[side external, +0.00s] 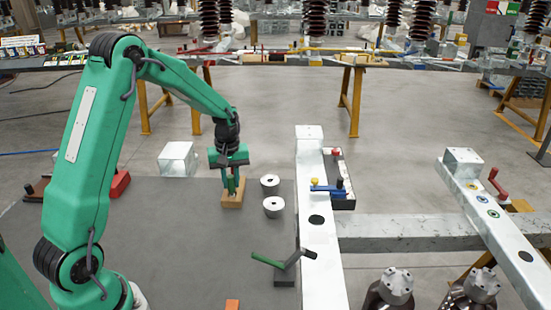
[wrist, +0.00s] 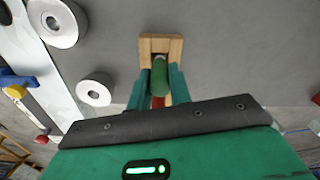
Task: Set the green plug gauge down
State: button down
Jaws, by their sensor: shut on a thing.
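My green gripper (side external: 231,185) is low over the grey work surface, pointing down at a small wooden block (side external: 232,203). In the wrist view its two fingers (wrist: 159,84) are shut on the green plug gauge (wrist: 160,72), a green cylinder with a red part (wrist: 157,102) nearer the camera. The wooden block (wrist: 176,44) shows just beyond the gauge and has a recess in its middle. I cannot tell whether the gauge touches the block or sits in it. In the side view the gauge cannot be made out between the green fingers.
Two pale round pieces with dark centre holes (side external: 270,184) (side external: 273,207) stand just right of the block. A lever with a green grip (side external: 268,261) is nearer.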

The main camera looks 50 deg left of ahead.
jog(key=c, duration=1.3)
grip_release()
jog(key=shift+f, duration=0.15)
notch_tip(320, 180, up, 12)
jog(key=shift+r, duration=0.2)
